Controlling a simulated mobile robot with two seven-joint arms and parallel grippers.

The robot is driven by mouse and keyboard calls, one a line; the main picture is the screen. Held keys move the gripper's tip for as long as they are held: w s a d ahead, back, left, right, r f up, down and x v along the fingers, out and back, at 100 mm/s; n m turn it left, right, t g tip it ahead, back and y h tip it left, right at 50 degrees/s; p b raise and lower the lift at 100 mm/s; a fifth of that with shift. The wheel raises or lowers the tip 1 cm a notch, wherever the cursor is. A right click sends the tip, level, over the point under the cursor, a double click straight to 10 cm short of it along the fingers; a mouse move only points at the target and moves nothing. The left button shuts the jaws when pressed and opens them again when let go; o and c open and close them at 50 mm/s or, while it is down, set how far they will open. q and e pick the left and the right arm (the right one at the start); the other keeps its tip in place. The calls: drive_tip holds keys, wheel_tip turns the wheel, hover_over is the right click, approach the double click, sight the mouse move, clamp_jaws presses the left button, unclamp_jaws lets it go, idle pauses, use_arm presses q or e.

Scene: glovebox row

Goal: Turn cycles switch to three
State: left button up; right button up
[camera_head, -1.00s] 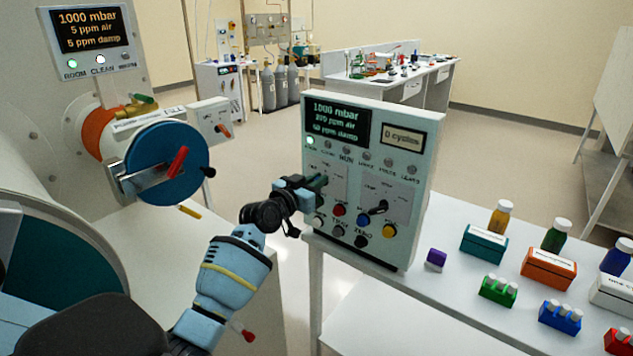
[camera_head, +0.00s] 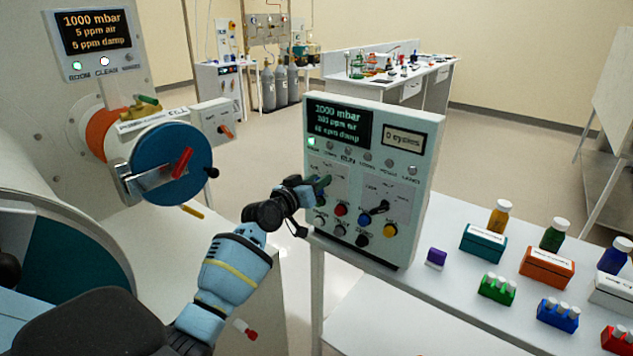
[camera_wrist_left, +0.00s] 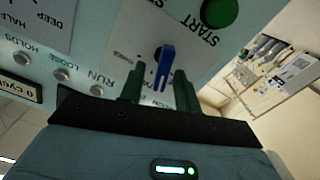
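The control panel (camera_head: 405,165) is a pale upright box on the white bench, with a dark display and a small window reading "0 cycles". My left gripper (camera_head: 322,186) is at the panel's left switch plate and hides much of it. In the left wrist view a blue switch lever (camera_wrist_left: 165,66) stands between the two green fingers of my left gripper (camera_wrist_left: 158,92). Gaps show on both sides of the lever, so the fingers look open around it. The small position labels are unreadable. My right gripper is not in view.
A second switch with a black pointer (camera_head: 379,208) sits right of my gripper, above coloured buttons. A green START button (camera_wrist_left: 219,11) is near the fingers in the wrist view. Boxes and bottles, such as a teal box (camera_head: 484,243), stand on the bench to the right.

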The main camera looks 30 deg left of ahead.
use_arm(q)
drive_tip(key=s, duration=0.7)
drive_tip(key=shift+s+a, duration=0.3)
drive_tip(key=shift+s, duration=0.1)
idle(0.4)
